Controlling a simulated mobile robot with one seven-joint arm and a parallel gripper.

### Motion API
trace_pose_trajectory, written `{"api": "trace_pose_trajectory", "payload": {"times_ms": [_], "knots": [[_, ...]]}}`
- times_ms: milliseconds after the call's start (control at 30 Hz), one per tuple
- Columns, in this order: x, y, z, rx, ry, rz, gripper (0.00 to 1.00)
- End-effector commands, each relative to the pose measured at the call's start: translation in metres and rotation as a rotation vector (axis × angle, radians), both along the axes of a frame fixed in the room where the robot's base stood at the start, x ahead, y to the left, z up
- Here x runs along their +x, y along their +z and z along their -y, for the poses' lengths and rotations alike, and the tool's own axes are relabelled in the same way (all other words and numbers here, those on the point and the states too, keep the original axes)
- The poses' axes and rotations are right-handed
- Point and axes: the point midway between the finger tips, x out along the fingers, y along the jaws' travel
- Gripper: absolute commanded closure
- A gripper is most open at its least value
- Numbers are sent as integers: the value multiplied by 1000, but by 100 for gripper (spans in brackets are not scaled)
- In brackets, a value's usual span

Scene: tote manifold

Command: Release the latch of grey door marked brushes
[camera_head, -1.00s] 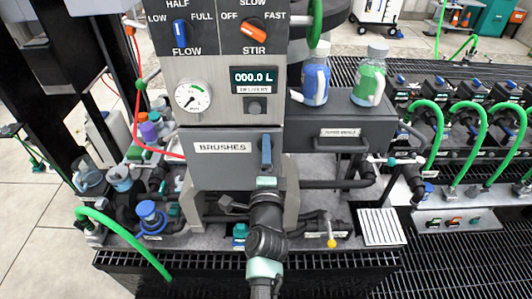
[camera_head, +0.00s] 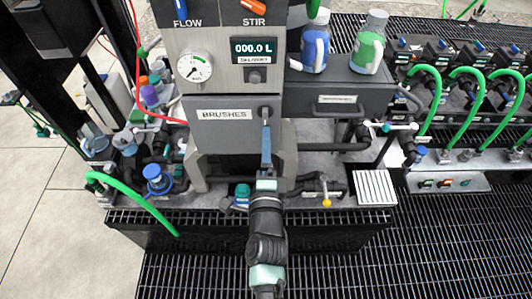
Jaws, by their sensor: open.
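The grey door marked BRUSHES (camera_head: 228,135) is on the front of the machine column and looks closed. Its latch (camera_head: 266,147) is a lever with a blue grip, at the door's right side, hanging from a grey pivot near the top right corner. The lever looks longer and tilted out towards me. My gripper (camera_head: 266,178) is open at the lower end of the blue grip. Its fingertips are too small and hidden to tell whether they touch the lever.
A dark drawer (camera_head: 335,98) with bottles (camera_head: 369,45) on top is right of the door. A pressure gauge (camera_head: 194,67) and display (camera_head: 254,50) are above it. A green hose (camera_head: 130,192) curves at lower left. A yellow-tipped valve lever (camera_head: 326,200) is right of my arm.

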Motion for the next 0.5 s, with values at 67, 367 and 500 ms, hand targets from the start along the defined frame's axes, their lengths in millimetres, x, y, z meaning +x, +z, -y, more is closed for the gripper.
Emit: {"api": "trace_pose_trajectory", "payload": {"times_ms": [67, 367, 500], "knots": [[-15, 3, 1, -2, -1, -4, 15], [-41, -1, 0, 1, -1, 0, 15], [-43, -1, 0, 1, -1, 0, 15]]}}
